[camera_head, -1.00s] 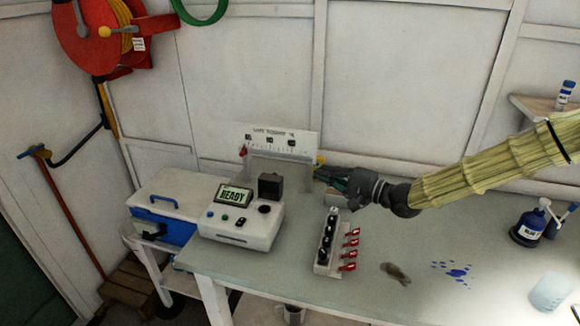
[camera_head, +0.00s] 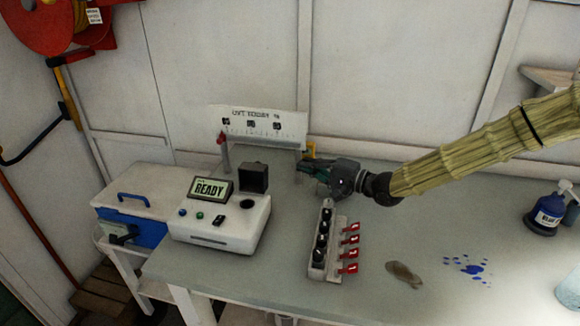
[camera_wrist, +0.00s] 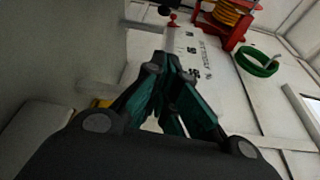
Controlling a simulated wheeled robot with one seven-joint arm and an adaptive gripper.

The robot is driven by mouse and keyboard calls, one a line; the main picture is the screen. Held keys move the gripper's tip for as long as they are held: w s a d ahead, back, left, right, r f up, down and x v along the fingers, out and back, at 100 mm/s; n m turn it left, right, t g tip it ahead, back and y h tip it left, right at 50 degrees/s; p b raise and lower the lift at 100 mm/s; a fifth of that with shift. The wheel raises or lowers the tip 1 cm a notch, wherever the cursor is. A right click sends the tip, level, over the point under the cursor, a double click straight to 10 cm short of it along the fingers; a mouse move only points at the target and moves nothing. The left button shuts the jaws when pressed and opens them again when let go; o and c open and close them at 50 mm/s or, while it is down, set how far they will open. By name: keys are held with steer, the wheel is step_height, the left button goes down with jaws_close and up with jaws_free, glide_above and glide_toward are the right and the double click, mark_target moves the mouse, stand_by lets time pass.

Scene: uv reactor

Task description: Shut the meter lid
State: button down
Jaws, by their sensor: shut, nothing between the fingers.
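The meter (camera_head: 225,230) is a white box on the bench's left part, with a lit display (camera_head: 209,189) reading READY. Its black lid (camera_head: 253,177) stands upright behind the dark round port (camera_head: 247,204) on the meter's top, so it is open. My gripper (camera_head: 304,167) is to the right of the lid and apart from it, in front of the white scale board, with its fingers pointing left. In the wrist view, the gripper's fingers (camera_wrist: 170,62) are closed together and empty. I cannot make out the meter or its lid in that view.
A white scale board (camera_head: 258,125) stands behind the meter. A rack of black-capped vials (camera_head: 322,240) with red tags stands front right of it. A blue cooler (camera_head: 150,228) is at left. A brown smear and blue spots mark the bench (camera_head: 400,225) at right.

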mark_target(255, 176)
steer(key=w+a+p, duration=0.2)
steer(key=a+p, duration=0.1)
steer(key=a, duration=0.5)
steer(key=shift+a, duration=0.4)
steer(key=shift+r, duration=0.1)
steer(key=shift+a, duration=0.1)
